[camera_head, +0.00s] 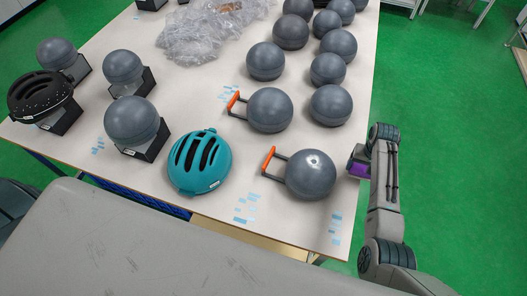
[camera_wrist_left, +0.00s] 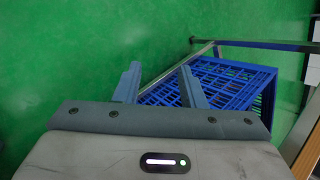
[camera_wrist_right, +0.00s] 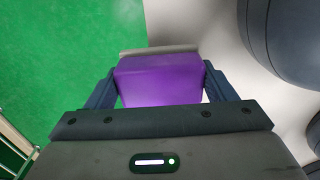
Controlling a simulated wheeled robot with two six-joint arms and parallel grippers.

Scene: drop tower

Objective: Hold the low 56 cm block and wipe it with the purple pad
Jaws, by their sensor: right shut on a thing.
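My right gripper (camera_head: 361,160) is shut on the purple pad (camera_head: 358,169), just off the right edge of the table. In the right wrist view the pad (camera_wrist_right: 160,82) sits between both fingers, with a thin pale strip along its far edge. The nearest grey ball-shaped block (camera_head: 310,174), with an orange-ended handle at its left, lies a little left of the pad, apart from it. A similar handled block (camera_head: 270,110) lies behind it. I cannot read which is the 56 cm one. My left gripper (camera_wrist_left: 160,80) is open and empty; the head view does not show it.
The table (camera_head: 190,100) holds a teal helmet (camera_head: 198,162), a black helmet (camera_head: 40,95), several more grey balls, some on dark stands, and clear plastic wrap (camera_head: 215,35). A blue crate (camera_wrist_left: 225,82) lies beyond my left gripper. Green floor is free at the right.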

